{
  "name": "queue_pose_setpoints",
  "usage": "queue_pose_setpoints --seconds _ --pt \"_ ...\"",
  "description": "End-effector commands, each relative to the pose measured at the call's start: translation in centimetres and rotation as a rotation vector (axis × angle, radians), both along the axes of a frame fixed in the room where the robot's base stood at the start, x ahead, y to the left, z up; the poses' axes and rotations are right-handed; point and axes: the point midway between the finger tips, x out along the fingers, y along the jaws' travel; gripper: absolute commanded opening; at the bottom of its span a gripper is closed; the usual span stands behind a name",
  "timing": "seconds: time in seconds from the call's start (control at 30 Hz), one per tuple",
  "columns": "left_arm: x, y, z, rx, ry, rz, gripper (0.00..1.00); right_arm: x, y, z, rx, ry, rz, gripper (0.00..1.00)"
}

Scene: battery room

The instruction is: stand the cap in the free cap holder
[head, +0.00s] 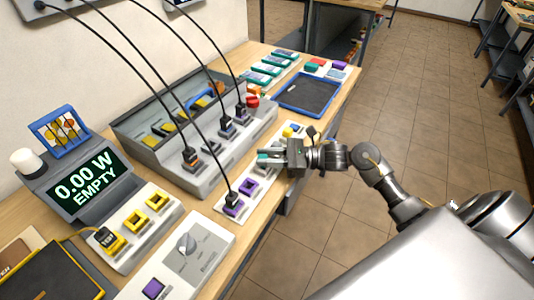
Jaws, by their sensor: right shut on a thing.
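My right gripper (270,157) reaches in from the right, over the pale strip of coloured holders at the table's front edge. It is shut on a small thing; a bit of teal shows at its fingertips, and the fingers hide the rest. I cannot tell its shape or whether it touches the strip. The strip has purple holders (248,187) beside the gripper and blue and yellow parts behind it. A black plug (232,199) on a cable stands at a purple holder. A nearer block has yellow holders (158,197), some empty-looking. My left gripper is out of view.
Black cables hang from the wall to plugs on the grey sloped rack (205,172). A display (82,182) reads 0.00 W, EMPTY. A dark blue-rimmed tray (309,94) and coloured blocks (260,77) lie farther back.

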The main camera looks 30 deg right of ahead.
Motion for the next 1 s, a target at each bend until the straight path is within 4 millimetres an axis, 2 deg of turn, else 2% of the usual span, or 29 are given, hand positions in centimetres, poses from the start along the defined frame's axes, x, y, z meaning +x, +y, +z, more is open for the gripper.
queue_pose_setpoints --seconds 0.67,1.0 --pt "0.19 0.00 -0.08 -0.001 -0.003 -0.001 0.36 0.01 -0.01 -0.22 0.000 0.000 -0.001 0.05" --pt "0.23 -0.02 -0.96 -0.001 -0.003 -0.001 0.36 -0.01 -0.06 -0.40 -0.001 0.000 -0.001 0.05"
